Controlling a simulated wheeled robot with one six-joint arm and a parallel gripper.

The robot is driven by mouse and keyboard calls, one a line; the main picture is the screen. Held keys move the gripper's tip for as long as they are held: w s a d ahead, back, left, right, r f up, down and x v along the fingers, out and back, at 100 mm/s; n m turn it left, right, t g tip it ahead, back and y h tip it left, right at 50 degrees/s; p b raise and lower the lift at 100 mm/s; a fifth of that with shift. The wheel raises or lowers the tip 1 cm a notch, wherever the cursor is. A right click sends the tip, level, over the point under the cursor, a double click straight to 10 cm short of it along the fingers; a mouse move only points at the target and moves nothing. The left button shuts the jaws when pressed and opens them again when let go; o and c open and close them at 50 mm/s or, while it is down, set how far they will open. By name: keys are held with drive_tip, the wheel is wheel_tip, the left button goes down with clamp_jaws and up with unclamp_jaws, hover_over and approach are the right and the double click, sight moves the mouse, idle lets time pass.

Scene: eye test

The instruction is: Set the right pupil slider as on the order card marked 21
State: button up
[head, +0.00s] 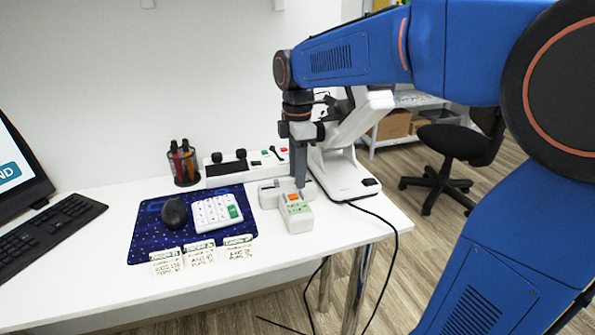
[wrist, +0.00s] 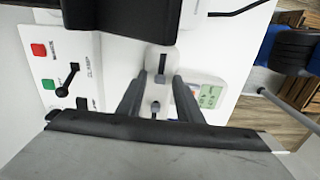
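The white pupil meter (head: 296,218) stands on the desk, with an orange button and a green display. It also shows in the wrist view (wrist: 201,80), display to the right. My gripper (head: 300,184) points down at the right end of its crossbar. In the wrist view my gripper (wrist: 159,78) has its two grey fingers apart, with white crossbar between them. A small dark knob (wrist: 155,107) shows between the fingers, and a slot lies beyond the tips. I cannot tell whether a finger touches a slider. Three order cards (head: 199,254) stand at the desk's front; their numbers are too small to read.
A white keypad (head: 216,213) and dark mouse (head: 174,214) lie on a blue mat (head: 146,235). A pen cup (head: 184,165) and a control panel (head: 222,170) stand behind. A white instrument stand (head: 345,177) is close behind my gripper on the right. A cable hangs off the right edge.

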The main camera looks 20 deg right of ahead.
drive_tip(key=shift+c, duration=0.6)
clamp_jaws()
drive_tip(key=shift+d, duration=1)
drive_tip(key=shift+o, duration=0.6)
unclamp_jaws()
wheel_tip(320, 180, up, 17)
drive_tip(key=shift+r, duration=0.2)
